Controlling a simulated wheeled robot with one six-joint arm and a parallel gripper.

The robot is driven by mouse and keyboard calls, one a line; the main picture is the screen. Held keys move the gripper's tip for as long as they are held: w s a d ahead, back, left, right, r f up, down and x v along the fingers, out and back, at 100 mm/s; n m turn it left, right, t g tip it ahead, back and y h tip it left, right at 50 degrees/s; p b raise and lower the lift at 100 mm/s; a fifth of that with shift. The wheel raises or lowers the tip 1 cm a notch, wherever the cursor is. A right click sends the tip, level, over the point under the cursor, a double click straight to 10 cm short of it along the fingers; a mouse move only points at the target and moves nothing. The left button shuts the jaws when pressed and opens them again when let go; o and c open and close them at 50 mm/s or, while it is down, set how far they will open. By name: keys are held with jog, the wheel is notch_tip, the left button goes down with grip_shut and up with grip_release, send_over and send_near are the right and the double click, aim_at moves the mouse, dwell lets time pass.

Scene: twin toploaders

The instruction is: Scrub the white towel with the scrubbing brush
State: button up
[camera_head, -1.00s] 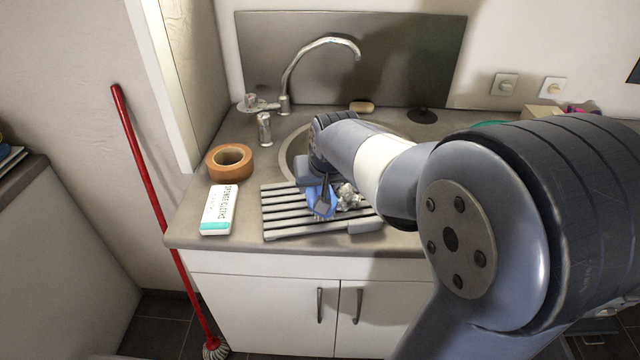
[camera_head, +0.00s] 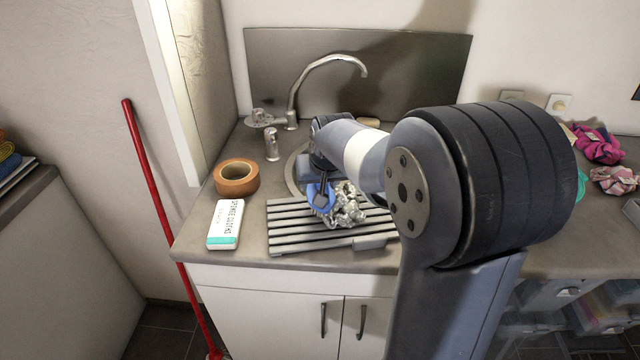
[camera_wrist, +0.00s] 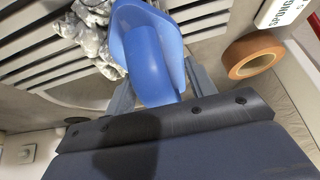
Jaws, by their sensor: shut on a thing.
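My gripper (camera_wrist: 160,84) is shut on the blue scrubbing brush (camera_wrist: 148,45), with one finger on each side of its handle. In the head view the brush (camera_head: 320,196) is above or on the slatted grey drying rack (camera_head: 290,238); I cannot tell whether it touches the rack. The crumpled whitish-grey towel (camera_head: 347,208) lies on the rack just right of the brush. It also shows in the wrist view (camera_wrist: 88,32), beside the brush. The brush's bristles are hidden, and I cannot tell whether they touch the towel.
An orange tape roll (camera_head: 237,177) and a white sponge-cloth box (camera_head: 226,224) stand left of the rack. The tap (camera_head: 300,95) rises behind the sink, which my arm partly covers. Pink scrunchies (camera_head: 598,145) lie at the right. A red-handled mop (camera_head: 155,200) leans at the left.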

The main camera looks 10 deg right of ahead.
jog(key=shift+r, duration=0.1)
notch_tip(320, 180, up, 9)
jog(key=p, duration=0.7)
dwell(0.5)
